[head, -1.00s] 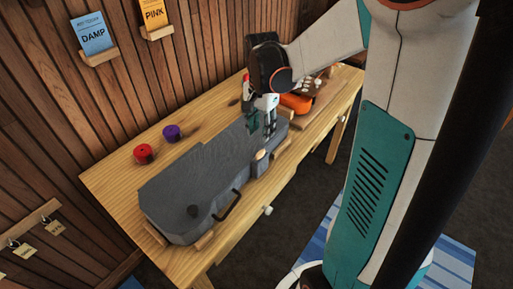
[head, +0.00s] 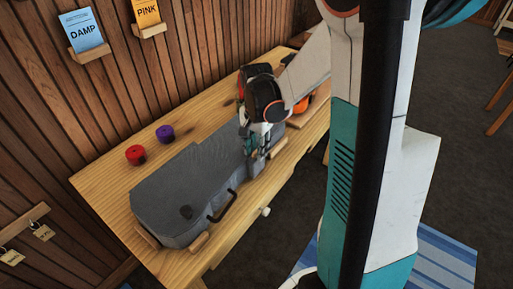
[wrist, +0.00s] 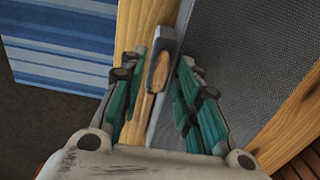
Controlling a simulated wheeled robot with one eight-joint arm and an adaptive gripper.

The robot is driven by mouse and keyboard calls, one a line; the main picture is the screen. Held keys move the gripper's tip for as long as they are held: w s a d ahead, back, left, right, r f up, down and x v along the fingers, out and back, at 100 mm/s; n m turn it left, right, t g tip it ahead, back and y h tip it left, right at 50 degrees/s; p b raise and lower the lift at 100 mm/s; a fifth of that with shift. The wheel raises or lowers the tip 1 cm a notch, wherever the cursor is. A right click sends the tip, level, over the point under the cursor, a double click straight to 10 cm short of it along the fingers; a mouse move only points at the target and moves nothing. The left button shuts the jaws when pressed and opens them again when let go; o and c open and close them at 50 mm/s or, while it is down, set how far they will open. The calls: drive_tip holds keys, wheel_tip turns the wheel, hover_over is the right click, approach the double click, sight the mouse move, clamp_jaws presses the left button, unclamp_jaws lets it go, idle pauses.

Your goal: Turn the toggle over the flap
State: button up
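A grey ukulele case (head: 185,190) lies on the wooden bench, with a dark handle (head: 223,207) on its front side. My gripper (head: 256,150) is at the case's front side, toward its narrow end, and hides the toggle in the head view. In the wrist view, the pale wooden toggle (wrist: 160,71) lies lengthwise between the fingers of my gripper (wrist: 156,70). It lies over a grey tab, apparently the flap (wrist: 166,38). The fingers are apart, one on each side of the toggle; I cannot tell whether either touches it.
An orange object (head: 301,105) sits beyond my gripper. Cards marked DAMP (head: 84,35) and PINK (head: 147,14) are on the wall. A blue striped rug (head: 440,255) lies on the floor.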

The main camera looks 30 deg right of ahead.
clamp_jaws()
drive_tip(key=shift+n, duration=0.4)
drive_tip(key=n, duration=0.3)
drive_tip(key=shift+n, duration=0.3)
drive_tip(key=n, duration=0.3)
drive_tip(key=shift+n+p, duration=0.35)
drive_tip(key=shift+n, duration=0.05)
drive_tip(key=n, duration=0.9)
drive_tip(key=shift+n, duration=0.5)
